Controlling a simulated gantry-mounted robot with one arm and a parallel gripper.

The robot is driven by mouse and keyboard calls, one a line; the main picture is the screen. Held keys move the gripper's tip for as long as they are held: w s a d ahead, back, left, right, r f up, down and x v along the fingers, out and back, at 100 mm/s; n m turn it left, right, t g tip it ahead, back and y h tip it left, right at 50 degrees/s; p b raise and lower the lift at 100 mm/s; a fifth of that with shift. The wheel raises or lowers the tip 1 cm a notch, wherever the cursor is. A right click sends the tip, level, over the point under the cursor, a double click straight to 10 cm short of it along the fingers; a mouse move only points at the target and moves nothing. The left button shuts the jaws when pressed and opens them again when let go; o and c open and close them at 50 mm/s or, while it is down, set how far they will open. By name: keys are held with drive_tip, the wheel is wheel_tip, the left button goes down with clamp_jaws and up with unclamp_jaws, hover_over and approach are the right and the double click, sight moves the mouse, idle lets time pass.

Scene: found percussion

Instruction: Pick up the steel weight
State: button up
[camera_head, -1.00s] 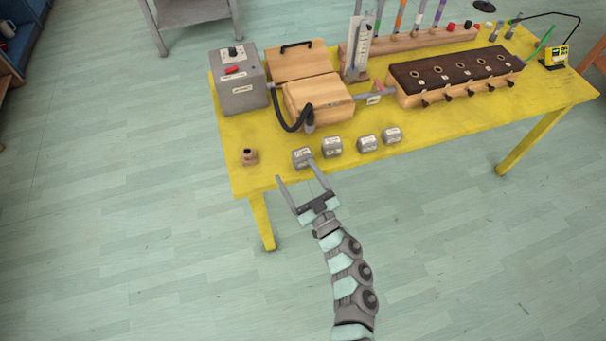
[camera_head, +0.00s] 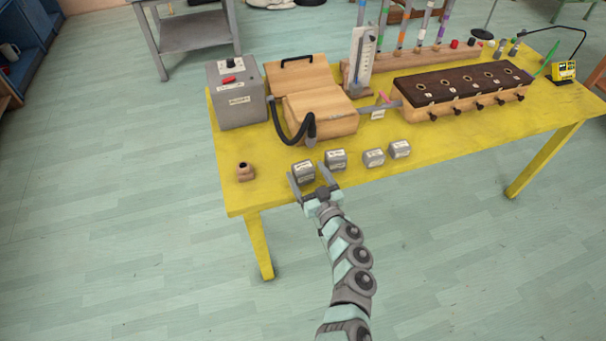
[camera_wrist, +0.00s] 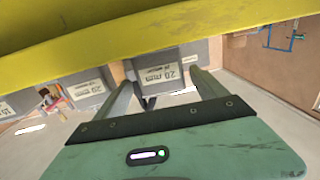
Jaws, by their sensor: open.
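Several small grey metal blocks with white labels stand in a row along the front of the yellow table (camera_head: 262,196). The leftmost grey block (camera_head: 304,171) is at my gripper (camera_head: 307,177), which is open with one finger at each side of it. In the wrist view this block (camera_wrist: 187,54), labelled "20 mm", shows between the fingers of my gripper (camera_wrist: 160,82). I cannot tell whether the fingers touch it. The other blocks (camera_head: 336,159) (camera_head: 373,158) (camera_head: 400,149) stand to its right. Which one is the steel weight is not legible in the head view.

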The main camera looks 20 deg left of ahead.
sight(299, 162)
drive_tip(key=b+x, duration=0.2)
drive_tip(key=x, duration=0.1)
drive_tip(key=shift+w+a, duration=0.15)
drive_tip(key=shift+a, duration=0.25)
drive_tip(key=shift+w+a+f+b, duration=0.1)
drive_tip(key=shift+w+a+b, duration=0.25)
drive_tip(key=shift+w, duration=0.1)
drive_tip(key=shift+w+a, duration=0.1)
drive_tip(key=shift+a, duration=0.1)
drive_tip(key=shift+c, duration=0.5)
clamp_jaws()
